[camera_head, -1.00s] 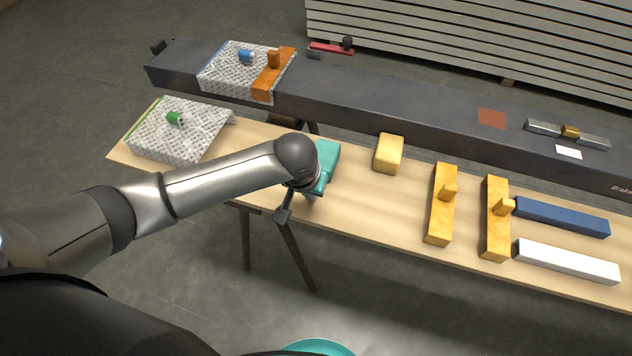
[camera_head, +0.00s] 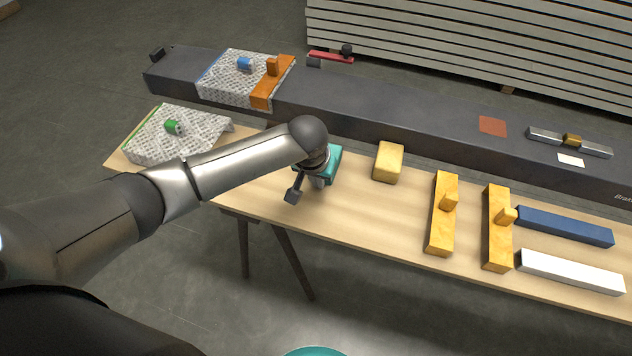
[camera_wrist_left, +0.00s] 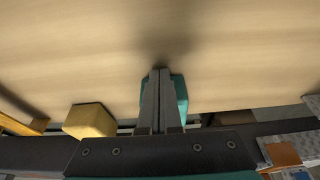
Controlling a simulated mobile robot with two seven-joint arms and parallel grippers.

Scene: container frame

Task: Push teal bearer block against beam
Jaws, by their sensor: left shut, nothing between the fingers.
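The teal bearer block (camera_head: 331,163) lies on the wooden bench top (camera_head: 370,215), close to the near side of the dark grey beam (camera_head: 390,118). My left wrist hides part of it, and I cannot tell whether it touches the beam. My left gripper (camera_head: 317,184) points down at the block's near side, shut and empty. In the left wrist view the two closed fingers (camera_wrist_left: 158,74) overlap the teal block (camera_wrist_left: 180,98), which shows on both sides of them; contact is not clear. The right gripper is not in view.
A yellow block (camera_head: 388,162) sits right of the teal block. Two yellow pieces with pegs (camera_head: 442,215), a blue bar (camera_head: 565,225) and a white bar (camera_head: 570,272) lie farther right. A patterned cover (camera_head: 160,140) with a green knob is left. Bench around the gripper's near side is clear.

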